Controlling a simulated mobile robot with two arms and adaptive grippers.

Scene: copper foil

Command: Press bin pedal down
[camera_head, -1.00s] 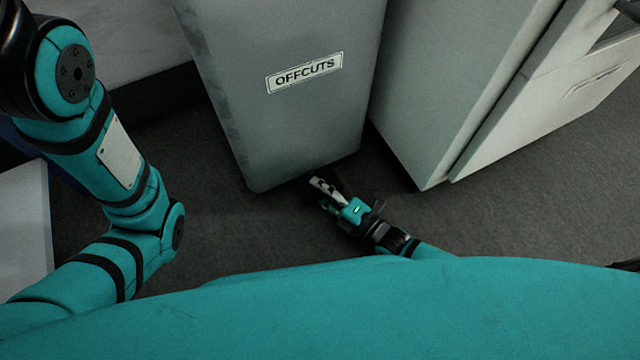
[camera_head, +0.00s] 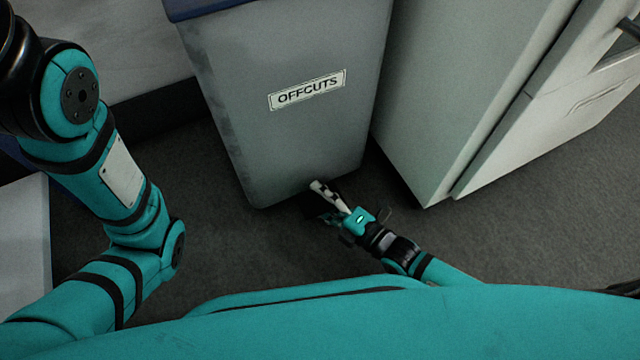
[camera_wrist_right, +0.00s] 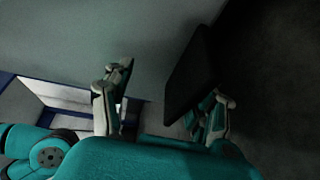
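The grey bin (camera_head: 290,140) with an OFFCUTS label (camera_head: 307,91) stands upright ahead of me. Its pedal looks like the dark plate low at the bin's front; in the head view it is mostly hidden in shadow by the gripper. In the right wrist view the dark pedal plate (camera_wrist_right: 190,75) shows between the fingers, overlapping the right-hand one. My right gripper (camera_head: 325,200) is low at the bin's bottom front edge, fingers spread (camera_wrist_right: 168,88), holding nothing. I cannot tell whether it touches the pedal. My left gripper is out of view.
A pale cabinet (camera_head: 450,100) stands close to the right of the bin. A white surface (camera_head: 25,245) lies at the left edge. The grey floor (camera_head: 225,240) in front of the bin is clear.

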